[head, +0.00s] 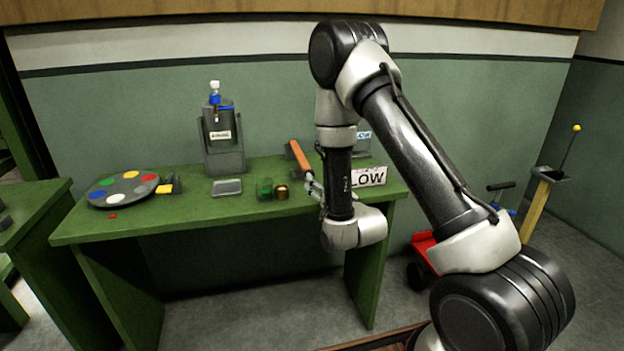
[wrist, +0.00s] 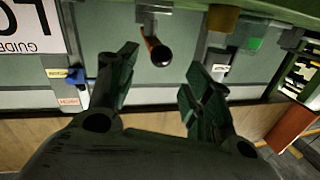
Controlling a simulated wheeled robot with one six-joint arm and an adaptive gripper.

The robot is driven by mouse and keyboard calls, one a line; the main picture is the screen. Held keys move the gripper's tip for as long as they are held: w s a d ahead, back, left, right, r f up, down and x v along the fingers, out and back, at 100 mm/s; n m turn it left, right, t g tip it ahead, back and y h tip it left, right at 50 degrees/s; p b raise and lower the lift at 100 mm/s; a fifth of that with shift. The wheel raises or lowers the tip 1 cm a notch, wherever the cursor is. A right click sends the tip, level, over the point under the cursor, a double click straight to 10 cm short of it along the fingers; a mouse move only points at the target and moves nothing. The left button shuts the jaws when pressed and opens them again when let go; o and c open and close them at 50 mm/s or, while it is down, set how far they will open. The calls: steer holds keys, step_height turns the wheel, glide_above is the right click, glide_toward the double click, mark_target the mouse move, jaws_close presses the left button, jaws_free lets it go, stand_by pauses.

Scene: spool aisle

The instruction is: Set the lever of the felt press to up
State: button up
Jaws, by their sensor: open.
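A lever with an orange-brown handle (head: 299,156) sits at the right part of the green table, its handle tilted up and to the left. The wrist view shows the handle (wrist: 155,46) nearly end-on, with a dark round end, coming from a grey mount. I take it for the felt press lever; my arm hides much of the body behind it. My gripper (head: 312,186) is just below and right of the handle in the head view. In the wrist view my gripper (wrist: 162,60) is open, with the handle's end appearing between its fingertips; contact is not visible.
A "LOW" sign (head: 369,177) stands close right of my gripper. A brass cup (head: 282,192), green glass block (head: 264,188) and grey tray (head: 227,187) lie to the left. A grey dispenser (head: 222,150) and colour disc (head: 124,189) are further left.

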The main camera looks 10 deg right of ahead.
steer(key=w, duration=0.2)
steer(key=w+a, duration=0.1)
steer(key=w, duration=0.4)
steer(key=shift+w+a, duration=0.2)
steer(key=shift+a, duration=0.05)
steer(key=shift+c, duration=0.2)
jaws_close()
